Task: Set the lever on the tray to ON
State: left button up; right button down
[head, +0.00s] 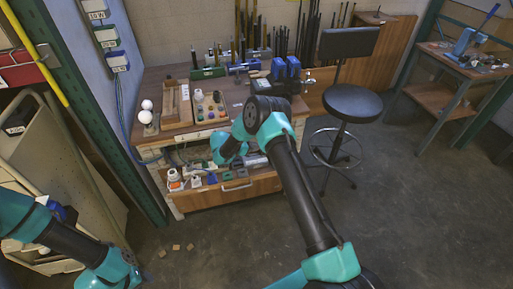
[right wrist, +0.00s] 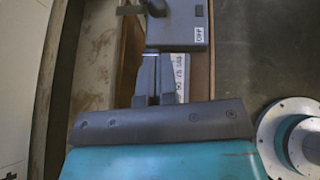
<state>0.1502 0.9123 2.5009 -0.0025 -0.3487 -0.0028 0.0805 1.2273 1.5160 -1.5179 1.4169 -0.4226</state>
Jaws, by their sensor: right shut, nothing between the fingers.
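In the right wrist view a dark grey switch box (right wrist: 178,28) carries a white OFF label (right wrist: 199,35) at its right side. A dark knob-like part (right wrist: 157,7), which looks like the lever, is cut by the top edge; its setting I cannot tell. The box is on a brown wooden tray-like surface (right wrist: 130,50). My right gripper (right wrist: 158,72) is shut and empty, its fingers just below the box in the picture; contact is unclear. In the head view my right arm reaches the workbench and hides part of it. My left gripper is out of view.
The workbench (head: 185,120) has an open lower drawer (head: 215,200) with small parts. A blue vise (head: 286,70) and several upright tools stand on top. A black stool (head: 352,104) is at the right. Small blocks (head: 176,248) lie on the otherwise open floor.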

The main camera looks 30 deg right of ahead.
jog(key=x, duration=0.8)
jog(key=shift+d+f, duration=0.15)
jog(key=shift+d, duration=0.1)
jog(key=shift+a, duration=0.1)
